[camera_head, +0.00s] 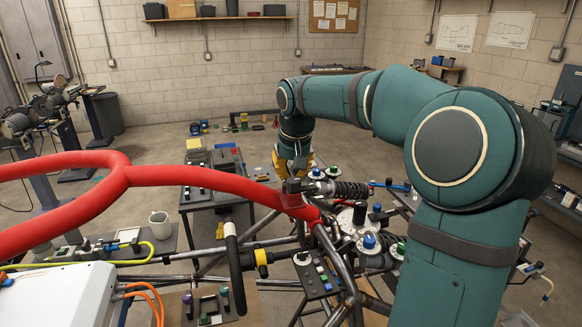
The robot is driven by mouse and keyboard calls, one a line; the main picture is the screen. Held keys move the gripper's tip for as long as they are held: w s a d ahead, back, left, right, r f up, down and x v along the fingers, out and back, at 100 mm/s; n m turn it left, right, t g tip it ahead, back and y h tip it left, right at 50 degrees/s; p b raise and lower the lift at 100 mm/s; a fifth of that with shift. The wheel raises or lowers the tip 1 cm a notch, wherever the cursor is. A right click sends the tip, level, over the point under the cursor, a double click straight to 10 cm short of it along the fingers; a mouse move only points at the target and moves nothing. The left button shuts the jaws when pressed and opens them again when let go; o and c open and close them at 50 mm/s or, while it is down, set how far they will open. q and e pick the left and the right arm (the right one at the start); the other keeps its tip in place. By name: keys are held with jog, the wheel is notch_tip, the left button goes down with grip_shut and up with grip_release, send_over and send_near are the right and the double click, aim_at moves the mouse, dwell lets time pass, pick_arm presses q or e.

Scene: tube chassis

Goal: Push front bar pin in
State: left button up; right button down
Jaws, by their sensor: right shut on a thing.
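The front bar (215,181) is a thick red tube. It comes in from the left, where it forms a loop, and ends at the dark tube chassis (325,248) near the middle. A dark bracket (296,201) sits at the bar's right end. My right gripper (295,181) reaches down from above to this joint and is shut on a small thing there. The thing appears to be the front bar pin, but the fingers hide it, and I cannot tell how deep it sits. My left gripper is not in view.
A coil-spring shock (345,190) lies just right of my right gripper. A grey cart (212,212) stands behind the bar. A black-and-white handle (233,262) stands in front of the bar. A white mug (160,225) is at the left. Open floor lies behind the chassis.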

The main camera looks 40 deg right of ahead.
jog(key=v, duration=1.2)
jog(key=shift+r+b, duration=0.3)
jog(key=shift+w, duration=0.15)
